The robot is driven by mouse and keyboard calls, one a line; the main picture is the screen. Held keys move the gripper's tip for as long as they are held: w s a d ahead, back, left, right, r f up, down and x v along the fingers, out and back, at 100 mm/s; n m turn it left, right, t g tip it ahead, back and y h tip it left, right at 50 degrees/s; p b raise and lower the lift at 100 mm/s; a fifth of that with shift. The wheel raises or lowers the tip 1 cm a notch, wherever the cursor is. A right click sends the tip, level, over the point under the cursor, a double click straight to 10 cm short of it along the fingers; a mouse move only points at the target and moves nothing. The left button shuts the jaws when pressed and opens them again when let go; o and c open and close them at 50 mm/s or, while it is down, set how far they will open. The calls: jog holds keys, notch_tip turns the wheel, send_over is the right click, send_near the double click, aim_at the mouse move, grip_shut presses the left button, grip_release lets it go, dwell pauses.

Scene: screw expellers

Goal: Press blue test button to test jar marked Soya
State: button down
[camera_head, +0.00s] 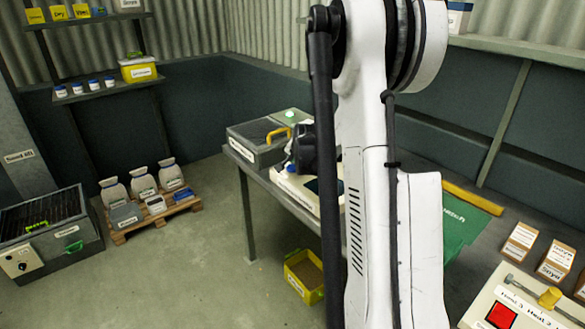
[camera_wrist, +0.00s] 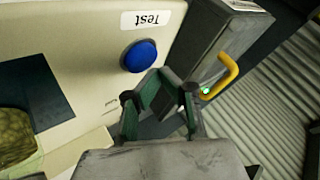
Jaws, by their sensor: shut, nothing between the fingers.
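The round blue button (camera_wrist: 139,56) shows in the wrist view on a cream tester panel (camera_wrist: 75,35), beside a label reading "Test" (camera_wrist: 145,20), upside down in this view. My gripper (camera_wrist: 168,78) is shut and empty, with its fingertips just to the right of and below the button in the picture. I cannot tell whether they touch it. A rounded, greenish-yellow object (camera_wrist: 15,135), perhaps a jar's contents, is cut off at the left edge; no Soya mark shows on it. In the head view my arm hides most of the tester and the gripper.
A grey box (camera_head: 262,138) with a yellow handle (camera_head: 278,135) stands on the table beside the tester. A yellow bin (camera_head: 303,275) is on the floor. Cartons, some marked Soya (camera_head: 555,262), and a panel with a red button (camera_head: 501,315) are at the right.

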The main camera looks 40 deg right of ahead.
aim_at(293, 167)
jog(key=shift+f, duration=0.1)
dwell(0.4)
jog(key=shift+f+b, duration=0.35)
jog(key=shift+b, duration=0.15)
jog(key=shift+f+b, duration=0.4)
jog(key=shift+f, duration=0.1)
dwell(0.6)
jog(key=shift+r, duration=0.1)
jog(key=shift+r+p, duration=0.45)
jog(key=shift+r, duration=0.4)
jog(key=shift+r+p, duration=1.35)
jog(key=shift+r, duration=1.15)
